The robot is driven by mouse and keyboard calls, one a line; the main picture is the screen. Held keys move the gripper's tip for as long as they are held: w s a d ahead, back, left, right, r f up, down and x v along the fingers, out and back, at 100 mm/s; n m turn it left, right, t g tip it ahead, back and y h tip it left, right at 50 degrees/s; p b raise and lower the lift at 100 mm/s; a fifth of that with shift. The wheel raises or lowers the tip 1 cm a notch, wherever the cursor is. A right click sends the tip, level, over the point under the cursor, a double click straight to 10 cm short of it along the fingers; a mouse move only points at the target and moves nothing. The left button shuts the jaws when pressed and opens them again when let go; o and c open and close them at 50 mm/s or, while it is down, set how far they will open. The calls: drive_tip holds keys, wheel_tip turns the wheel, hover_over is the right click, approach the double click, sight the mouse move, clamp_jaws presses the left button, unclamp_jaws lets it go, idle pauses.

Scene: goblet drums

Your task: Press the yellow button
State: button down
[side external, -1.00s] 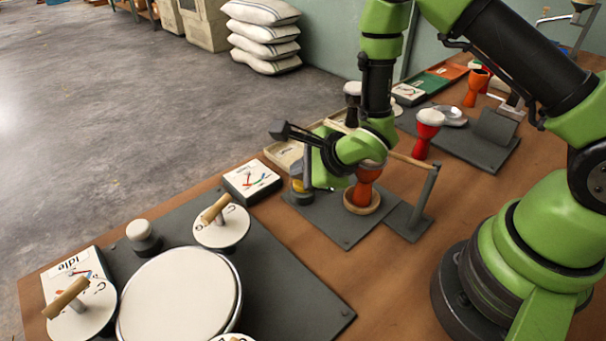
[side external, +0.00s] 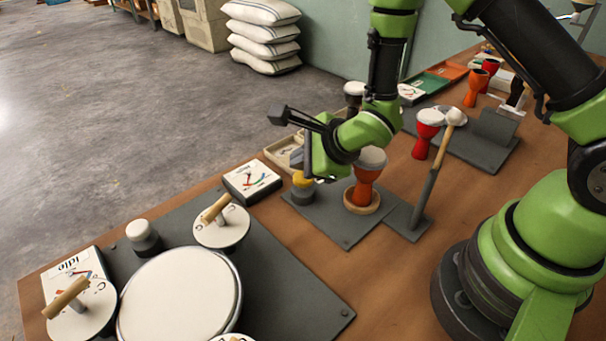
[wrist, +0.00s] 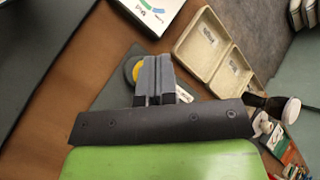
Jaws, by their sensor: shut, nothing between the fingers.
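The yellow button (side external: 302,180) sits on a dark round base on a grey plate, beside the orange goblet drum (side external: 367,178). It also shows partly in the wrist view (wrist: 137,70), just left of the fingers and partly covered by them. My gripper (side external: 297,160) is shut and empty, with its fingers low over or close behind the button. I cannot tell whether they touch it. In the wrist view the grey fingertips (wrist: 156,60) are together.
A wooden mallet (side external: 453,118) on a dark post stands right of the orange drum. A red goblet drum (side external: 428,130) stands behind it. A white dial box (side external: 251,181) and an open beige tray (wrist: 203,47) lie near the button. A large drum pad (side external: 180,295) fills the front left.

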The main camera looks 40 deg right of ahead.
drive_tip(key=shift+r, duration=0.1)
drive_tip(key=shift+r, duration=2.45)
drive_tip(key=shift+r, duration=0.1)
wheel_tip(320, 180, up, 8)
drive_tip(key=s+d+n+h, duration=0.1)
drive_tip(key=s+d+n, duration=0.2)
drive_tip(key=n, duration=0.2)
drive_tip(key=s+r+n+g, duration=0.1)
drive_tip(key=s+r+n, duration=0.4)
drive_tip(key=s+n, duration=0.3)
drive_tip(key=s+r+n+y, duration=0.1)
drive_tip(key=s+r+n, duration=0.4)
drive_tip(key=s+n, duration=0.2)
drive_tip(key=shift+s+d+n+g, duration=0.15)
drive_tip(key=shift+s+n+g, duration=0.25)
drive_tip(key=shift+s, duration=0.75)
